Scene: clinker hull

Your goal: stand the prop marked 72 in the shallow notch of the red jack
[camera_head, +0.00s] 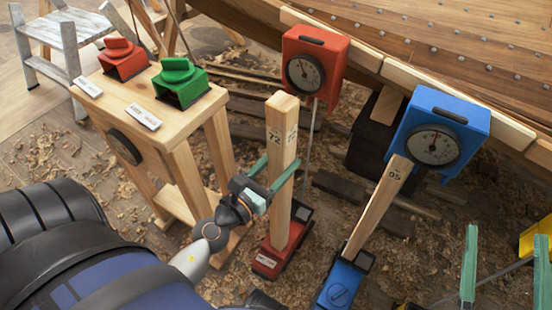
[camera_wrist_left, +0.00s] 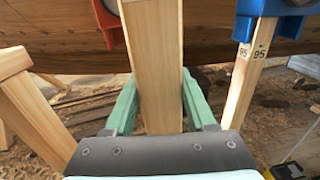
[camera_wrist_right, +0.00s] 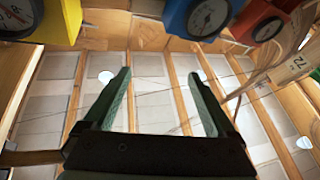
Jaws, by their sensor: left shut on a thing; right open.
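The prop marked 72 (camera_head: 281,130) is a square wooden post, held nearly upright. My left gripper (camera_head: 272,172) is shut on it around mid-height; in the left wrist view its green fingers lie on either side of the post (camera_wrist_left: 155,60). The red jack (camera_head: 267,262) is on the ground under the prop. The prop's lower end meets the jack's top in the head view, but I cannot tell whether it sits in a notch. The prop's top is in front of the red gauge box (camera_head: 328,85). My right gripper (camera_head: 505,235) is open and empty at the right.
A blue jack (camera_head: 342,283) carries a leaning prop marked 95 (camera_head: 375,205) under a blue gauge box (camera_head: 465,115). A wooden stand (camera_head: 150,165) with red (camera_head: 123,60) and green (camera_head: 180,82) pieces is at left. The planked hull (camera_head: 440,45) is above; shavings cover the ground.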

